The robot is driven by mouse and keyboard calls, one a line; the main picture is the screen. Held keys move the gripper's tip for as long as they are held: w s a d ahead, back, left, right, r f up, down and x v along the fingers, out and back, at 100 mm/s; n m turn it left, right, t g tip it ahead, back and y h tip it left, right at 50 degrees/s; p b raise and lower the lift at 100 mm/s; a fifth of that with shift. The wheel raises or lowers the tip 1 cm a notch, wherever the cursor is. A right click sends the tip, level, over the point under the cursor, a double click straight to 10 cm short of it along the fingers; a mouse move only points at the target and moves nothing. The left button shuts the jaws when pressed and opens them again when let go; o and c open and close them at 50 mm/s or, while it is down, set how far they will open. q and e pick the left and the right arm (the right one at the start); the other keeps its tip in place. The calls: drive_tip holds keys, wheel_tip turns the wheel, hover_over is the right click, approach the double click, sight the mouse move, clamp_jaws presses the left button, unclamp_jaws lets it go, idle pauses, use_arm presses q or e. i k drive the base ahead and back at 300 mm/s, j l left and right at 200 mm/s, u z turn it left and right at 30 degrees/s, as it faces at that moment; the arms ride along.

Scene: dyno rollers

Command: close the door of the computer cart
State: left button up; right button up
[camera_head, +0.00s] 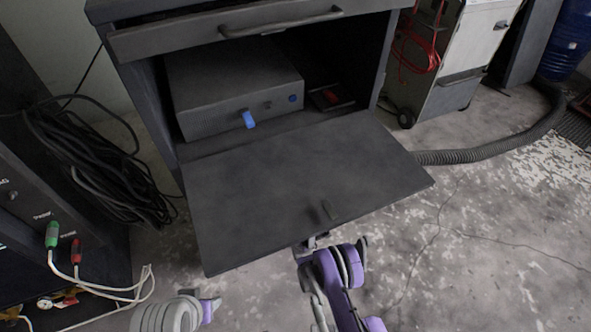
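The dark grey computer cart (150,95) stands at the top centre with its door (290,185) open. The door is hinged along its lower edge and folded out toward me, roughly flat. A small handle (328,210) stands up near its front edge. My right gripper (314,242) is at the door's front edge, just below the handle; its tips are partly hidden by the door, so contact and opening are unclear. My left gripper (208,304) is low at the bottom, in front of the door's left front corner and apart from it; its fingers are not clearly visible.
Inside the cart is a grey box (230,85) with a blue connector. Black cables (95,160) and a dark cabinet (50,230) stand left. A ribbed hose (490,150) and white machine (470,50) are right.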

sight(247, 204)
drive_tip(key=k, duration=1.5)
